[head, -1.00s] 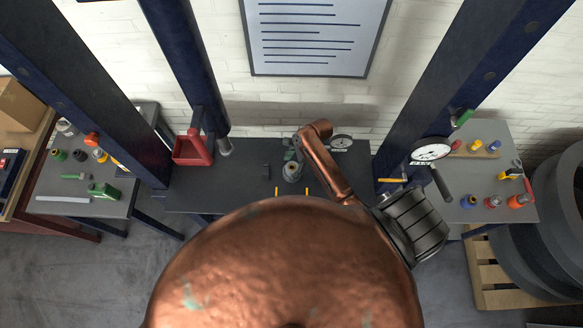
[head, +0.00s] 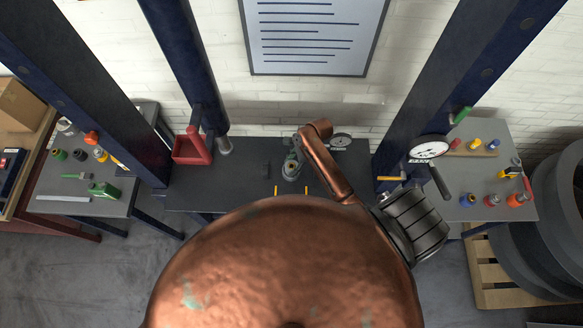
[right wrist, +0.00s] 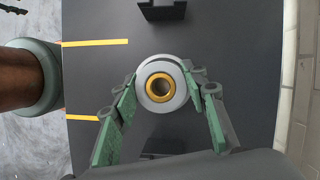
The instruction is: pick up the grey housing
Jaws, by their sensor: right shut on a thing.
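The grey housing (head: 291,173) is a short round part at the middle of the dark bench, partly covered by my gripper in the head view. In the right wrist view the grey housing (right wrist: 143,93) is seen from above, with a yellow-gold ring (right wrist: 149,87) around its dark central hole. My right gripper (right wrist: 160,82) has its green fingers on either side of the housing and is shut on it. In the head view the right gripper (head: 292,164) is small and partly hidden by its copper arm. I cannot tell whether the housing is clear of the bench.
Yellow strips (right wrist: 95,43) mark the bench. A dark bracket (right wrist: 162,9) stands beyond the housing in the wrist view. Blue posts (head: 435,90) flank the bench.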

